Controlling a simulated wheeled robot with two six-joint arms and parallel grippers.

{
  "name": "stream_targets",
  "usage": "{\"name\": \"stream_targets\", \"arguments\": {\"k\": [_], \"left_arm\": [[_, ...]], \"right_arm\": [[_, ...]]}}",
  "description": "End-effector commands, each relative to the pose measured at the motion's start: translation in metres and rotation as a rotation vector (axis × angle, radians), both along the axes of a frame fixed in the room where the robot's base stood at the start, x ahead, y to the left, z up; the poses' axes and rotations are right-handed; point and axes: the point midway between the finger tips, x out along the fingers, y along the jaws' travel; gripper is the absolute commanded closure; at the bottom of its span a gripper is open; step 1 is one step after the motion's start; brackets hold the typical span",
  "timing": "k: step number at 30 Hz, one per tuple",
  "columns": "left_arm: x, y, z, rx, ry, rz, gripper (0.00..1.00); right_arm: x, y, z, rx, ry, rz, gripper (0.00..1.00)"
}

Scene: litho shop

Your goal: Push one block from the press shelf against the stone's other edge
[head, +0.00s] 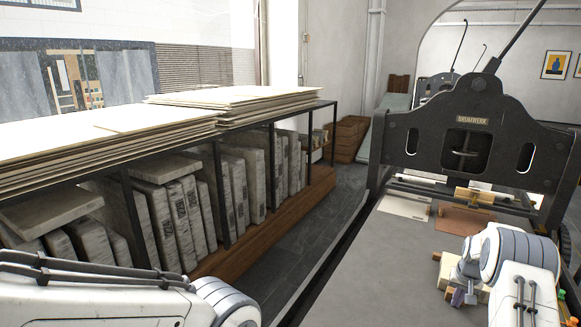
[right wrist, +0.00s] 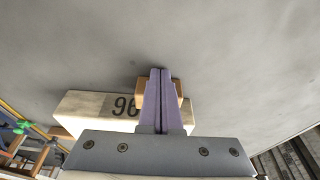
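The pale stone (right wrist: 85,106) marked "96" lies on the grey press bed (head: 385,262); in the head view my right arm mostly covers it. A small tan block (right wrist: 142,86) sits at the stone's edge, partly behind my right fingertips; I cannot tell whether it touches the stone. My right gripper (right wrist: 161,72) has its purple fingers together, in front of this block and not around it. The right gripper also shows low in the head view (head: 464,298). Another wooden piece (right wrist: 61,132) shows at the stone's left in the wrist view. My left gripper is out of view.
A cream sheet (head: 404,207) and a brown board (head: 463,220) lie toward the press frame (head: 463,122). A yellowish wooden piece (head: 474,196) is beneath the frame. A rack (head: 225,190) of stones stands left, across a narrow floor gap.

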Motion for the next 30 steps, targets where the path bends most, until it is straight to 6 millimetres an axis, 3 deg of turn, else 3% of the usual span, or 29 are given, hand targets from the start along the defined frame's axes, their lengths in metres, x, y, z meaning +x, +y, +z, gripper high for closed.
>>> {"name": "stream_targets", "arguments": {"k": [14, 30], "left_arm": [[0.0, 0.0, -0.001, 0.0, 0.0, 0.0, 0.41], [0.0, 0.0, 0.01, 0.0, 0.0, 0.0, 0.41]], "right_arm": [[0.004, -0.003, 0.001, 0.0, 0.0, 0.002, 1.0], [-0.016, 0.009, 0.006, 0.0, 0.001, 0.002, 1.0]]}}
